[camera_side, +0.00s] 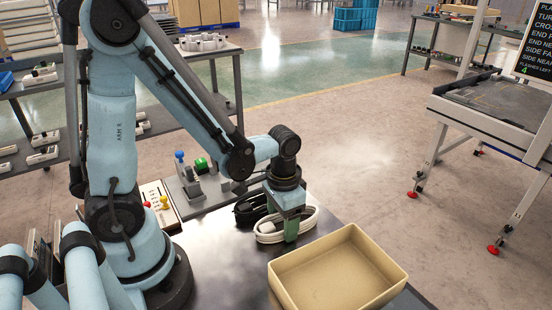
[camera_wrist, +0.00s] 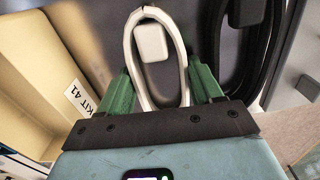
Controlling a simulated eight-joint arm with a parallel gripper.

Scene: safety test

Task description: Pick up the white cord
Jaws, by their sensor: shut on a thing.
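The white cord (camera_side: 268,232) is a coiled loop on the dark table beside the tan bin, in the side view. My gripper (camera_side: 290,226) is down at the coil, its green fingers at the loop. In the wrist view the white cord (camera_wrist: 134,38) runs as a loop between the two green fingers of my gripper (camera_wrist: 163,88), with a white block-shaped plug (camera_wrist: 152,42) inside the loop. The fingers are shut on the cord. The exact contact points are partly hidden by the fingers.
A black cord (camera_side: 249,210) lies just behind the white one; it shows at the right in the wrist view (camera_wrist: 248,50). The open tan bin (camera_side: 300,258) stands close in front, labelled KIT 41 in the wrist view (camera_wrist: 78,98). A panel with coloured knobs (camera_side: 160,204) is at the left.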

